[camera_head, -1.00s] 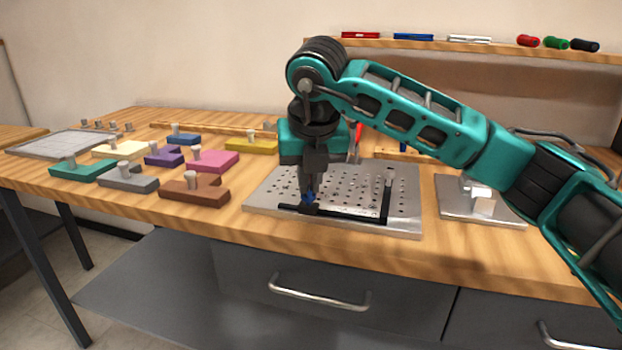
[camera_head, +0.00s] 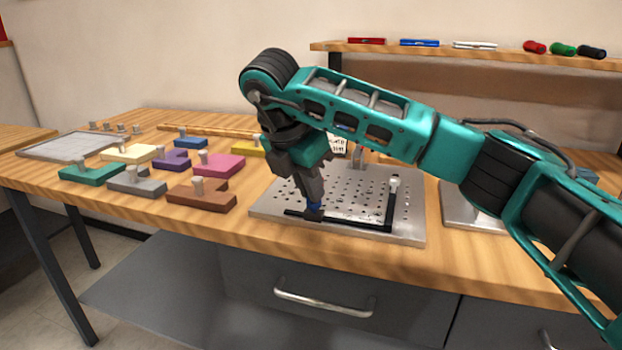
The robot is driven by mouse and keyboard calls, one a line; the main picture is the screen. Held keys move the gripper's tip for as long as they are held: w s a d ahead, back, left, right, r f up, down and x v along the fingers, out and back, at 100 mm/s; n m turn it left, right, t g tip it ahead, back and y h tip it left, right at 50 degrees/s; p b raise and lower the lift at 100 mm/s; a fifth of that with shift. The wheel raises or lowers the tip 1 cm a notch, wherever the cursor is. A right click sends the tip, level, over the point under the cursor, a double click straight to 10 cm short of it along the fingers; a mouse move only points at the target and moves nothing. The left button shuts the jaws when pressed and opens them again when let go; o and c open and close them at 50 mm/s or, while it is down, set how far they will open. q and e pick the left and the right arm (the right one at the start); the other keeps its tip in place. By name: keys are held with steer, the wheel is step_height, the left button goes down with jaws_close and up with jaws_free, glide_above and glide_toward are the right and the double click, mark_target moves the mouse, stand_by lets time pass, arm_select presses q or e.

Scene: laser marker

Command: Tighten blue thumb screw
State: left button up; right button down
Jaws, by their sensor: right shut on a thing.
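The blue thumb screw (camera_head: 315,208) shows as a small blue patch between the fingertips of my right gripper (camera_head: 314,212). The gripper is shut on it, tilted, at the left part of the black L-shaped bracket (camera_head: 350,224). The bracket lies on the perforated metal plate (camera_head: 412,205). The fingers hide most of the screw, and I cannot tell how deep it sits. A pale-headed screw (camera_head: 393,184) stands at the bracket's far right end. My left gripper is not in view.
Several coloured blocks with grey pegs, including a brown one (camera_head: 202,198) and a pink one (camera_head: 220,165), lie left of the plate. A grey tray (camera_head: 65,147) is at far left. A shelf (camera_head: 470,56) with markers runs along the back wall. My right arm covers the back right.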

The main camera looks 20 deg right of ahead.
steer(key=shift+m+g+p, duration=0.3)
steer(key=shift+m+p, duration=0.05)
steer(key=shift+m, duration=0.35)
steer(key=c, duration=1.2)
jaws_free()
steer(key=shift+c, duration=0.2)
steer(key=shift+r, duration=0.1)
steer(key=p+v, duration=0.3)
steer(key=v, duration=0.9)
steer(key=shift+a+r+p, duration=0.2)
steer(key=shift+r+p, duration=0.15)
steer(key=shift+s, duration=0.1)
